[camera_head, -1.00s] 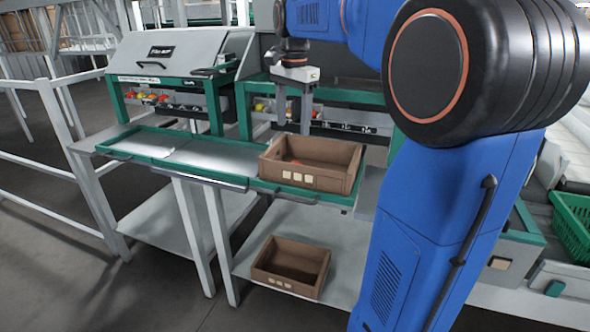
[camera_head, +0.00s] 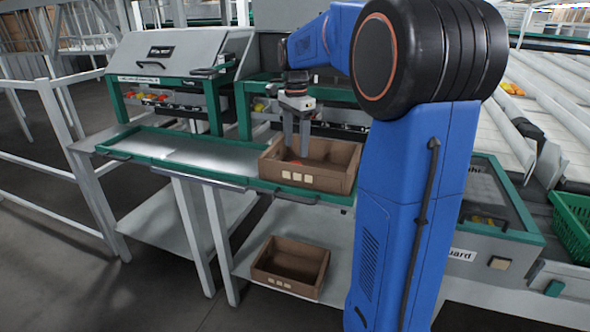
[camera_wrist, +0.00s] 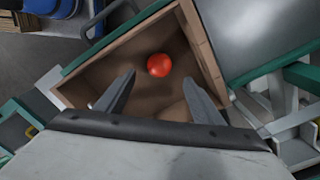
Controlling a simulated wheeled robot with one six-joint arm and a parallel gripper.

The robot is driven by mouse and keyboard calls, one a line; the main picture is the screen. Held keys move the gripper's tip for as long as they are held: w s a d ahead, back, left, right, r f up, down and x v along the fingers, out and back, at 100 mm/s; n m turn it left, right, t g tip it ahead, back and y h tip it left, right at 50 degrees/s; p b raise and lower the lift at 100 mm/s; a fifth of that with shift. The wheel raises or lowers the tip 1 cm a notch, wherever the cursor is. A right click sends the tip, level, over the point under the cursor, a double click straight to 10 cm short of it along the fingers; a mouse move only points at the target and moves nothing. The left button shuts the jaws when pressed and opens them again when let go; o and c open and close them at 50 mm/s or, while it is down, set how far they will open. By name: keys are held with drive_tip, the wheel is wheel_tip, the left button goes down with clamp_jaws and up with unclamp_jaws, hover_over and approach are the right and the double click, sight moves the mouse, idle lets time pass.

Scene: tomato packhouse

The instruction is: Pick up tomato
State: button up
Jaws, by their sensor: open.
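A single red tomato (camera_wrist: 160,65) lies on the floor of a brown crate (camera_wrist: 206,52) in the wrist view. In the head view the crate (camera_head: 312,182) stands on the green-edged table, and only a bit of red shows inside it. My gripper (camera_wrist: 158,90) is open and empty, with its two fingers spread apart below the tomato in the wrist view. In the head view my gripper (camera_head: 296,148) points down over the crate, its fingertips at or just inside the crate's opening. The tomato is not between the fingers.
An empty brown crate (camera_head: 290,262) sits on the lower shelf. The table (camera_head: 205,155) is bare left of the upper crate. Sorting machines with tomatoes stand behind it. A green crate (camera_head: 572,225) is at the far right. The upper crate's walls surround the tomato.

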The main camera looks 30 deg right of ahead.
sight(295, 162)
drive_tip(key=shift+s+a+f, duration=0.1)
drive_tip(key=shift+a+f, duration=0.05)
drive_tip(key=shift+f, duration=3.5)
drive_tip(key=shift+c, duration=0.3)
drive_tip(key=c, duration=0.8)
